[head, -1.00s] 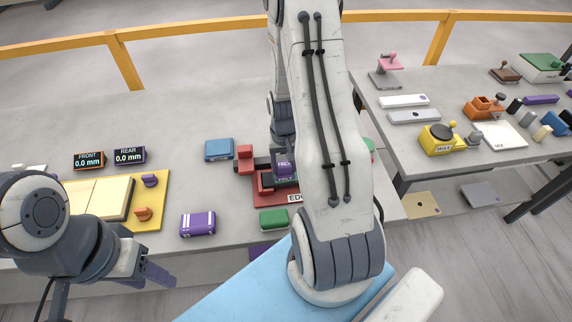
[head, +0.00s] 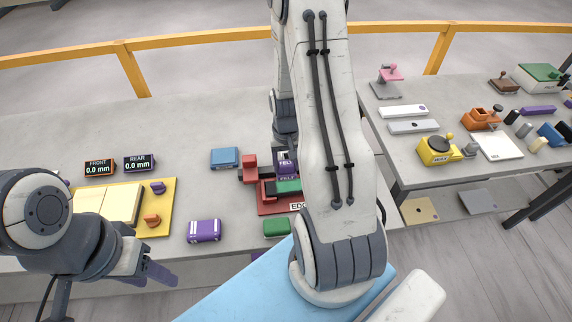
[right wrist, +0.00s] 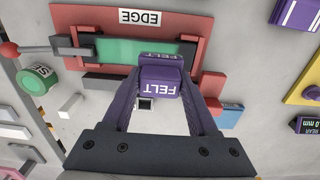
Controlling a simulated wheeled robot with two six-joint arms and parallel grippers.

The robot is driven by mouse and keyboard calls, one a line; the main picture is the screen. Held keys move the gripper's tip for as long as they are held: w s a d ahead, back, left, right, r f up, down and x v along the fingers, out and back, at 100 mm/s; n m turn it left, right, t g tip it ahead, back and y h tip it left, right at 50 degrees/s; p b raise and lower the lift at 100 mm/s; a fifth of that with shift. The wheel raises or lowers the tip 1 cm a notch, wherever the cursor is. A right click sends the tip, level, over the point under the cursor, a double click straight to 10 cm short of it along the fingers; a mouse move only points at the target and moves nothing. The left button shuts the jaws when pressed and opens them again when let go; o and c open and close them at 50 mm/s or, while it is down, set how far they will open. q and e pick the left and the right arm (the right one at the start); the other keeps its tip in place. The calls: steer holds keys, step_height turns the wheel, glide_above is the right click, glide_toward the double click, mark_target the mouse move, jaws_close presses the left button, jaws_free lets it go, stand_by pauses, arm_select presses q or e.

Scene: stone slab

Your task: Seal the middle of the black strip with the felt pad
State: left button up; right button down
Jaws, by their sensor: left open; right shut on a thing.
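My right gripper (right wrist: 160,100) is shut on the purple felt pad (right wrist: 160,84), which carries white FELT lettering. The pad is beside the red EDGE fixture (right wrist: 195,20); I cannot tell whether it touches the strip. In the right wrist view, a black strip (right wrist: 188,50) shows in the fixture around a long green area (right wrist: 125,51). The pad hides part of its near edge. In the head view the felt pad (head: 286,163) and fixture (head: 272,208) are partly hidden by my right arm. My left gripper (head: 158,274) is open and empty, low at the left.
A purple block (head: 204,231), green block (head: 277,227) and blue block (head: 225,158) stand around the fixture. A yellow tray (head: 166,221) and two readouts (head: 139,162) showing 0.0 mm are at left. A second table (head: 450,95) at right holds several tools.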

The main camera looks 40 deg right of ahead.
step_height(320, 180, up, 3)
steer(key=p, duration=0.2)
steer(key=shift+p, duration=0.3)
steer(key=shift+f, duration=0.1)
stand_by(0.4)
